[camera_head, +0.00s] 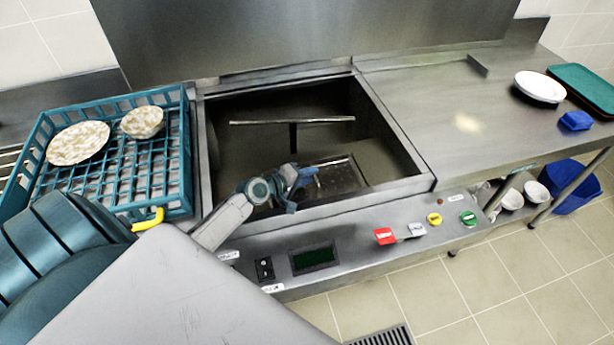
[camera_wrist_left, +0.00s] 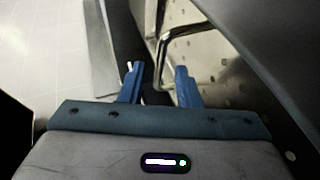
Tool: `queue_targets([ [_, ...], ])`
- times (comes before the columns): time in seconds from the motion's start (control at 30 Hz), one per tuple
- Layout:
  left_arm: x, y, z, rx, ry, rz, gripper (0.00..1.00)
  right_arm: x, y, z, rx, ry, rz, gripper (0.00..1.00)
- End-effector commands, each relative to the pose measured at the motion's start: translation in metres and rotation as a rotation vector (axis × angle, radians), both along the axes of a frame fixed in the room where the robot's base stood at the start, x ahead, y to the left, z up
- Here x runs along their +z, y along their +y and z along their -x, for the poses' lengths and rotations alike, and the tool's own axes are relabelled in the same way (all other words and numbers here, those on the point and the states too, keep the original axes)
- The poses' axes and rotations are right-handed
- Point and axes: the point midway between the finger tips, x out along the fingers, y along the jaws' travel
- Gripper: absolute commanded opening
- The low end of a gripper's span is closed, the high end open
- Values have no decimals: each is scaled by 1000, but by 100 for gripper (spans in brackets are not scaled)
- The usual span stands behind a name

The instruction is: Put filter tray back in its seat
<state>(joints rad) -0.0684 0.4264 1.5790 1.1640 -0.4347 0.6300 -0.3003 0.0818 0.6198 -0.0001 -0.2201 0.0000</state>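The filter tray (camera_head: 343,178) is a perforated metal panel low in the front right part of the open sunken basin (camera_head: 395,150). In the left wrist view the perforated tray (camera_wrist_left: 226,62) fills the upper right, with a bent metal bar handle (camera_wrist_left: 185,32) on it. My left gripper (camera_head: 305,188) reaches over the basin's front edge beside the tray. Its blue fingers (camera_wrist_left: 158,78) are apart, and the handle's lower end shows between or just beyond them; contact cannot be told. Part of the tray is hidden by the gripper. My right gripper is not in view.
A teal dish rack (camera_head: 120,207) with two patterned dishes stands left of the basin. A bar (camera_head: 292,122) crosses inside the basin. The control panel (camera_head: 345,250) runs along the front. The right counter (camera_head: 440,95) is mostly clear, with a white bowl (camera_head: 540,86) and green tray (camera_head: 585,88).

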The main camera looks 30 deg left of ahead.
Motion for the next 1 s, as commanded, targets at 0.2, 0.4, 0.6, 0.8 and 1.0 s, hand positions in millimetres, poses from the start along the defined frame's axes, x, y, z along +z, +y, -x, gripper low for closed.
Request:
queue_targets([
  [0.2,4,0,0,0,0,0,30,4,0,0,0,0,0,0],
  [0.4,11,8,26,-3,2,-5,30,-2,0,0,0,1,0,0],
  [0.6,27,21,63,-4,2,-7,30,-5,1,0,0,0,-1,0],
  [0.8,40,29,91,-3,2,-4,30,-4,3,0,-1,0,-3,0],
  [1.0,45,34,105,-1,1,-1,30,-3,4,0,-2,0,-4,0],
])
